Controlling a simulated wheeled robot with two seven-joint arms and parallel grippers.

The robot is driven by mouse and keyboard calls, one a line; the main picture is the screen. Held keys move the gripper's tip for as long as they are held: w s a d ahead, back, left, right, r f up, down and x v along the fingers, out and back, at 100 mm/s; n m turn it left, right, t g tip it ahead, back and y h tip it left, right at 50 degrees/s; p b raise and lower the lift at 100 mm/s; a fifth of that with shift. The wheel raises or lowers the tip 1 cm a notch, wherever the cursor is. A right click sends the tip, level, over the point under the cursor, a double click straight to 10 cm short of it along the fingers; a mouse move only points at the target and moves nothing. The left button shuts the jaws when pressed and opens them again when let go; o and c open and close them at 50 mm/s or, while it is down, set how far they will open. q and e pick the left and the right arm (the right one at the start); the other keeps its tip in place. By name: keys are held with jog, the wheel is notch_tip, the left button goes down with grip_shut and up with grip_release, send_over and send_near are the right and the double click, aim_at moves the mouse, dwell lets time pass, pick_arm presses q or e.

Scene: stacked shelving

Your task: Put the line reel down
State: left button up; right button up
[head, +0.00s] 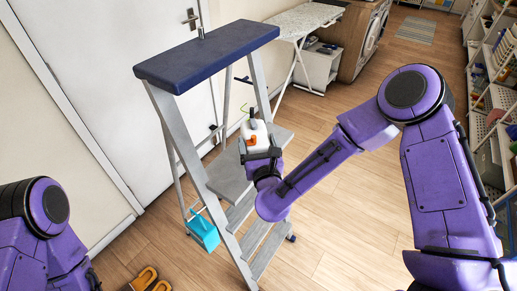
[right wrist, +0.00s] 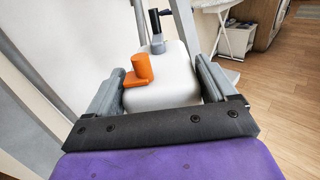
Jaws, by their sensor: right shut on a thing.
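The line reel (head: 256,132) is a white rounded block with an orange knob and a thin green strand at its top. In the right wrist view the reel (right wrist: 172,62) sits between my two fingers, with a dark crank-like part at its far end. My right gripper (head: 260,157) is shut on it, also in the right wrist view (right wrist: 160,88). The gripper holds it at the stepladder (head: 207,54), by the grey steps and below the blue top. I cannot tell whether the reel touches a step. My left gripper is out of view; only my left arm shows.
A teal container (head: 204,232) hangs low on the ladder's left side. Orange shoes (head: 146,281) lie on the floor. An ironing board (head: 303,20) stands behind, and filled shelves (head: 495,90) line the right. Wooden floor is open between.

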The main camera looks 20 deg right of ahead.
jog(key=f, duration=0.3)
jog(key=shift+w+f, duration=0.2)
jog(key=shift+w, duration=0.05)
jog(key=shift+s+r, duration=0.1)
